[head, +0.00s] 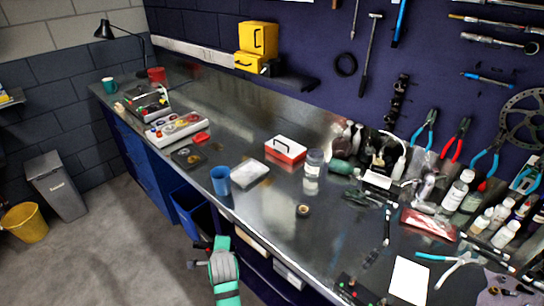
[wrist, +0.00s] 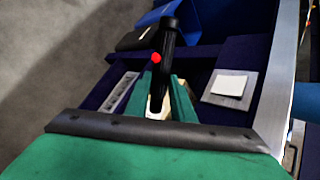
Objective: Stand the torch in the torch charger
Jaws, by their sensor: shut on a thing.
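The torch (wrist: 165,45) is a black cylinder with a red button, upright in the wrist view. My gripper (wrist: 161,88) has its green fingers on either side of the torch's lower part, shut on it. In the head view, my gripper (head: 212,262) is off the bench's front edge, over the open drawers, and only small dark bits of the torch show beside it. A dark box with small red and green spots (head: 355,288) sits at the bench's near edge. I cannot tell whether it is the torch charger.
The steel bench (head: 265,215) has a clear strip near its front middle. A blue cup (head: 220,180), a white block (head: 250,173), a red-and-white box (head: 285,149) and a small ring (head: 303,210) stand there. Bottles and tools crowd the right. A blue bin (head: 190,212) hangs below.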

